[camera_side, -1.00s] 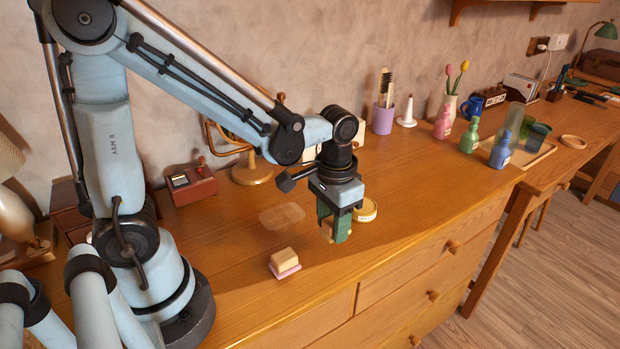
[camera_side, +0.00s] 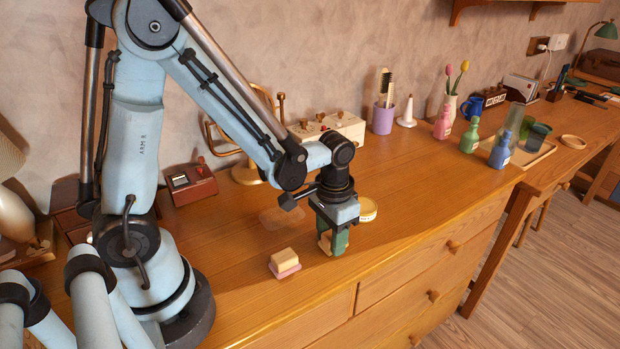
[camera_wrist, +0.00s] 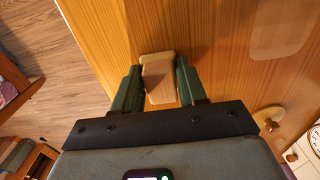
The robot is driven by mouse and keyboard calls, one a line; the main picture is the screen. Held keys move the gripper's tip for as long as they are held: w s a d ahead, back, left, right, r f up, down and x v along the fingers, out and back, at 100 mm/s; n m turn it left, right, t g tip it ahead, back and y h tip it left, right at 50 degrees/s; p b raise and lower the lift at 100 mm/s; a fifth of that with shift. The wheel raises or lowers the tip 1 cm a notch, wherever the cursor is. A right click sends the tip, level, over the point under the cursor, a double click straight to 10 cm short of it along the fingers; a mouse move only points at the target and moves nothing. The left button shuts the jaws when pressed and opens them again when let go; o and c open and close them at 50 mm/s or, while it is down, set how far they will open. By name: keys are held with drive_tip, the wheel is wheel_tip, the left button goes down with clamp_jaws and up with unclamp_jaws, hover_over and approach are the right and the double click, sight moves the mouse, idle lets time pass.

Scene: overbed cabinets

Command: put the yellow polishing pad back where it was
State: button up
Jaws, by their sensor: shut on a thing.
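My gripper (camera_side: 333,243) is low over the dresser top, near its front edge, pointing down. Its green fingers are shut on a tan block, which I take for the yellow polishing pad (camera_wrist: 159,78); it shows between the fingers in the wrist view. The block's underside is hidden, so I see no yellow face. I cannot tell whether it touches the wood. A similar tan block on a pink pad (camera_side: 285,268) lies to the left of the gripper, apart from it. A pale patch (camera_side: 283,217) marks the wood behind; it also shows in the wrist view (camera_wrist: 281,27).
Bottles stand farther right. The dresser's front edge is close.

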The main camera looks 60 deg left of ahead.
drive_tip(key=o, duration=1)
drive_tip(key=shift+f, duration=0.1)
drive_tip(key=shift+s+a+r+t, duration=0.2)
drive_tip(key=shift+s+r+t, duration=0.35)
drive_tip(key=shift+r+t, duration=1.2)
drive_tip(key=shift+s+a+r+t, duration=0.25)
drive_tip(key=shift+s+r+t, duration=0.35)
drive_tip(key=shift+r, duration=2.2)
drive_tip(key=shift+s+a+r+t, duration=0.2)
drive_tip(key=shift+s+r+t, duration=0.3)
drive_tip(key=shift+r+t, duration=1.3)
drive_tip(key=shift+r+g, duration=0.5)
drive_tip(key=shift+g, duration=0.05)
